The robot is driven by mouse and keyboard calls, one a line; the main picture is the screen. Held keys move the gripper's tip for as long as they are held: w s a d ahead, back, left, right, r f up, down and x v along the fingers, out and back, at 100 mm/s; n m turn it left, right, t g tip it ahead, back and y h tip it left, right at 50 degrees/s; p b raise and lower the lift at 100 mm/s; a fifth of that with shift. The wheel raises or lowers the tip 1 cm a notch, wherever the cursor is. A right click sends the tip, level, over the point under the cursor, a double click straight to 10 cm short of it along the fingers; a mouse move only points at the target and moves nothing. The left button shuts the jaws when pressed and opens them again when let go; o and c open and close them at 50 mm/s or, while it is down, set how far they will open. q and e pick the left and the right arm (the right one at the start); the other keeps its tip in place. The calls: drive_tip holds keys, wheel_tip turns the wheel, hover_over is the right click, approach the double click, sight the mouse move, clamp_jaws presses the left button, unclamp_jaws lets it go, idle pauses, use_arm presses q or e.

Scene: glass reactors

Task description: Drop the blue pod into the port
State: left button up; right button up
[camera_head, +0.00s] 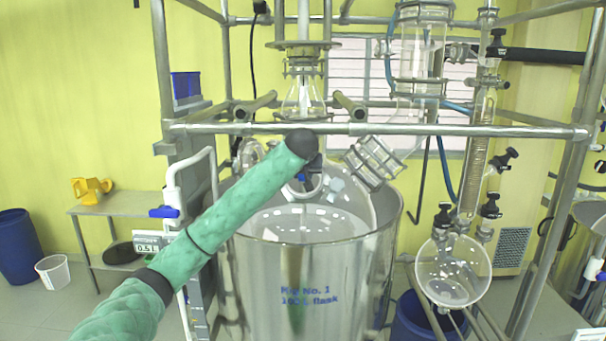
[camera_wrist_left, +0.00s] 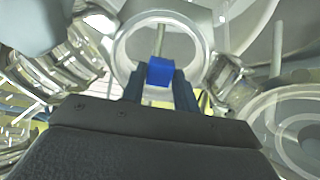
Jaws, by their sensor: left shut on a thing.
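The blue pod (camera_wrist_left: 160,71) is a small blue block in the left wrist view. My left gripper (camera_wrist_left: 160,82) is shut on it, with a dark finger on each side. Behind the pod in that view is the round port (camera_wrist_left: 128,50), a ring-shaped glass opening with a thin rod inside. The pod appears over the lower part of this opening; its height above it is hard to tell. In the head view my green left arm reaches to the top of the reactor (camera_head: 315,282), and its wrist largely hides the gripper and the port. My right gripper is not in view.
A round flask (camera_head: 453,270) hangs at the right.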

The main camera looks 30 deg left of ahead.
use_arm(q)
drive_tip(key=o, duration=1)
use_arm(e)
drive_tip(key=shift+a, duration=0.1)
use_arm(q)
drive_tip(key=shift+s+d+r+b, duration=0.25)
drive_tip(key=shift+s+b, duration=0.1)
drive_tip(key=shift+b, duration=0.2)
drive_tip(key=b+v, duration=0.3)
drive_tip(key=v, duration=0.3)
drive_tip(key=shift+s+d+r, duration=0.1)
drive_tip(key=shift+s+r, duration=0.1)
drive_tip(key=shift+r, duration=0.05)
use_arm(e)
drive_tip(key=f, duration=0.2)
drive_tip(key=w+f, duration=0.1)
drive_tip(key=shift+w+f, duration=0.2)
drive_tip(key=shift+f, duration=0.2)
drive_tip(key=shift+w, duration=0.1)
